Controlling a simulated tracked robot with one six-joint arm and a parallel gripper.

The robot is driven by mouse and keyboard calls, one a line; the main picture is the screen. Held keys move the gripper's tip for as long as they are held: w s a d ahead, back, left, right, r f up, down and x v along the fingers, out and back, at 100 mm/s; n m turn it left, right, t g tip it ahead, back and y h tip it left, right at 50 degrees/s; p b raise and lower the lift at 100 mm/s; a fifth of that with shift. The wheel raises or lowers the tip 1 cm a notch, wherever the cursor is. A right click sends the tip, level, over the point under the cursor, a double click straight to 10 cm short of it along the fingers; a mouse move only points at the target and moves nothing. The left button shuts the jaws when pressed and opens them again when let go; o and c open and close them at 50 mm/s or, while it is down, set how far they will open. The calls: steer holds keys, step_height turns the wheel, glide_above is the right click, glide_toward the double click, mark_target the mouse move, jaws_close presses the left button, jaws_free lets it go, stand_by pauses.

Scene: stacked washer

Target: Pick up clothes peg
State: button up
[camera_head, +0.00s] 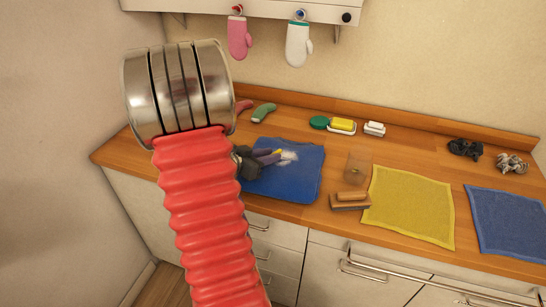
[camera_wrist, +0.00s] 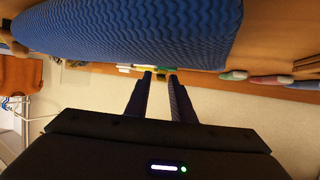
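My gripper (camera_head: 277,155) is low over the blue mat (camera_head: 278,190) on the wooden counter, its dark fingers pointing right. A small yellow thing (camera_head: 278,152) shows at its fingertips in the head view; it may be the clothes peg, but it is too small and covered to be sure. In the wrist view the two fingers of my gripper (camera_wrist: 161,76) stand apart with a gap between them. A bit of yellow shows at the tips there, but I cannot tell whether it is touched.
White powder (camera_head: 289,158) lies on the mat. A brush (camera_head: 350,200), a clear cup (camera_head: 357,167) and a yellow cloth (camera_head: 410,205) are to the right. A yellow sponge (camera_head: 342,125) and white soap (camera_head: 375,128) are behind. A blue cloth (camera_head: 508,222) lies farther right.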

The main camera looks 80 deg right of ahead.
steer(key=shift+f, duration=0.15)
jaws_close()
step_height(320, 180, up, 10)
stand_by(0.8)
stand_by(0.4)
